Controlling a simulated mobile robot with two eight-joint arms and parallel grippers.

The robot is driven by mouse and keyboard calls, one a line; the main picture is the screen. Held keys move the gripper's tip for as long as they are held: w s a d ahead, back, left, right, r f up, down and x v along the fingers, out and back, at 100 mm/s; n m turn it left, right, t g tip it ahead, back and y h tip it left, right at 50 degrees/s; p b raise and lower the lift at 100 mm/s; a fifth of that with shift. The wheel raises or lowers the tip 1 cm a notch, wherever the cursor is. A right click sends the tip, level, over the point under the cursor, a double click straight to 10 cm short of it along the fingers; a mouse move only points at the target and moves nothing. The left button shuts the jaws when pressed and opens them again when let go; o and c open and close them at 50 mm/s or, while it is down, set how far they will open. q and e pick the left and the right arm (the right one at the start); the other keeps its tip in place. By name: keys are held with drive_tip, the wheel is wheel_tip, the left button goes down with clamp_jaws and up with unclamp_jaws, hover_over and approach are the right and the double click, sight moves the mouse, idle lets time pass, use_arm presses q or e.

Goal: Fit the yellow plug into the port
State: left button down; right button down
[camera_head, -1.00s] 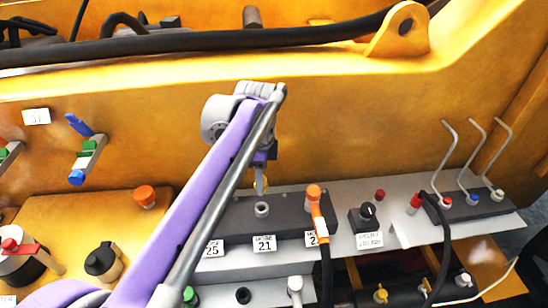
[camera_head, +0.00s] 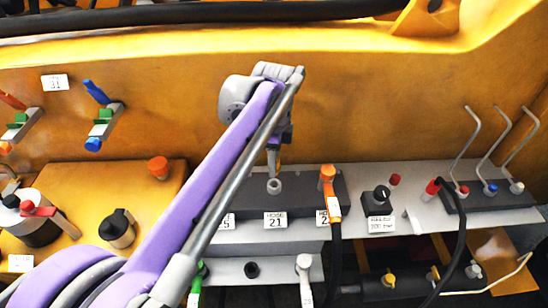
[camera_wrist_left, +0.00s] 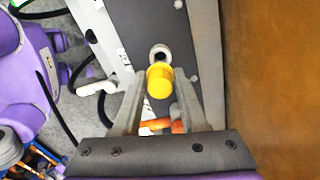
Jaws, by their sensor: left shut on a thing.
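My left gripper (camera_head: 273,162) is over the dark block (camera_head: 238,194) on the grey ledge. In the left wrist view the gripper (camera_wrist_left: 160,95) is shut on the yellow plug (camera_wrist_left: 160,83), whose round yellow end faces the camera. The port, a pale ring with a dark hole (camera_head: 274,186), stands on the block above the label "HOSE 21". It also shows in the left wrist view (camera_wrist_left: 159,53), just beyond the plug and partly covered by it. The plug appears apart from the port. The fingers mostly hide the plug in the head view. My right gripper is not in view.
An orange-capped hose connector (camera_head: 328,182) stands close to the right of the port. A black knob (camera_head: 381,193) and several bent metal levers (camera_head: 488,150) are farther right. The yellow wall (camera_head: 390,120) rises behind the ledge.

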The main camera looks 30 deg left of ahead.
use_arm(q)
drive_tip(key=shift+f+b, duration=0.65)
drive_tip(key=shift+f, duration=0.85)
drive_tip(key=shift+p, duration=0.45)
idle(0.6)
drive_tip(key=shift+f+b, duration=0.8)
drive_tip(key=shift+f, duration=0.75)
drive_tip(key=shift+c, duration=1.8)
unclamp_jaws()
wheel_tip(320, 180, up, 11)
drive_tip(key=shift+f+p, duration=0.1)
drive_tip(key=shift+p, duration=0.45)
